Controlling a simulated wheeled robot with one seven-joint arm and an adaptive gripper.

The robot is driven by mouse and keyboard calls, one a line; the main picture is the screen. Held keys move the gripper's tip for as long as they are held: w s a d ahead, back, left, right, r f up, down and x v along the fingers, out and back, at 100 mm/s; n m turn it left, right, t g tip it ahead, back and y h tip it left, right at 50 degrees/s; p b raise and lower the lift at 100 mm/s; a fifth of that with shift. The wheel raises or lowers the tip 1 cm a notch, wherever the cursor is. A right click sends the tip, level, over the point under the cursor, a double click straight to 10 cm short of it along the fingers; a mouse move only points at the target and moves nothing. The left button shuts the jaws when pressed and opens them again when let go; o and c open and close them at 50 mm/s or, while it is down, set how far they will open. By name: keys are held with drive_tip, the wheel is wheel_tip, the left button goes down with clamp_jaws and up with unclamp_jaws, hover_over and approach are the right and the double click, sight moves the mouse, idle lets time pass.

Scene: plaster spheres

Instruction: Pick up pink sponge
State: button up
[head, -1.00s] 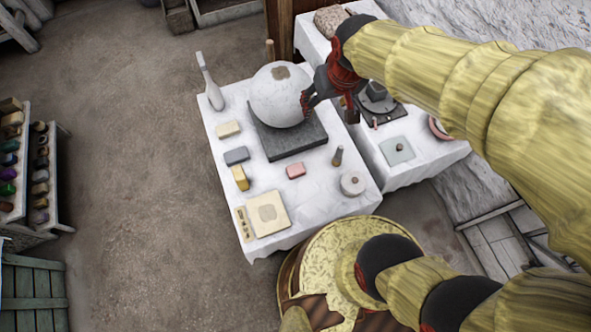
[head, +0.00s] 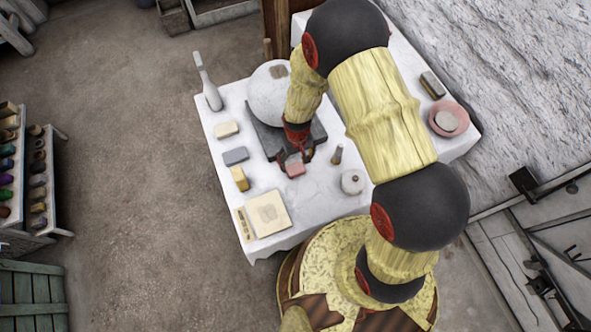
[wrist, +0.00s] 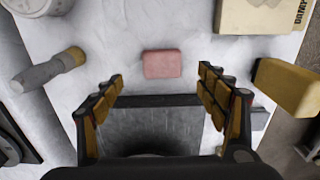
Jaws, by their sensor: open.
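The pink sponge (head: 295,169) lies on the white-covered table, just in front of the dark slab's near edge. In the wrist view the pink sponge (wrist: 162,64) lies flat, centred a little beyond the fingertips. My gripper (head: 294,158) is above the slab's front edge, close to the sponge. In the wrist view my gripper (wrist: 160,80) is open, with its fingers wide apart and nothing between them at the tips. I cannot tell its exact height above the sponge.
A yellow block (wrist: 286,86) lies right of the fingers and a grey-brown tool (wrist: 48,70) left of them in the wrist view. The dark slab (head: 265,131) bears a large plaster sphere (head: 268,92). A beige board (head: 266,213) and a white round pot (head: 352,182) stand nearby.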

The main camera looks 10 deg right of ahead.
sight(295, 169)
drive_tip(key=f+b, duration=0.1)
drive_tip(key=f, duration=0.2)
drive_tip(key=f+b, duration=0.2)
drive_tip(key=f, duration=0.2)
drive_tip(key=shift+w+a+f, duration=0.15)
drive_tip(key=shift+w+a, duration=0.05)
drive_tip(key=shift+c, duration=0.3)
drive_tip(key=c, duration=0.7)
drive_tip(key=shift+c, duration=0.6)
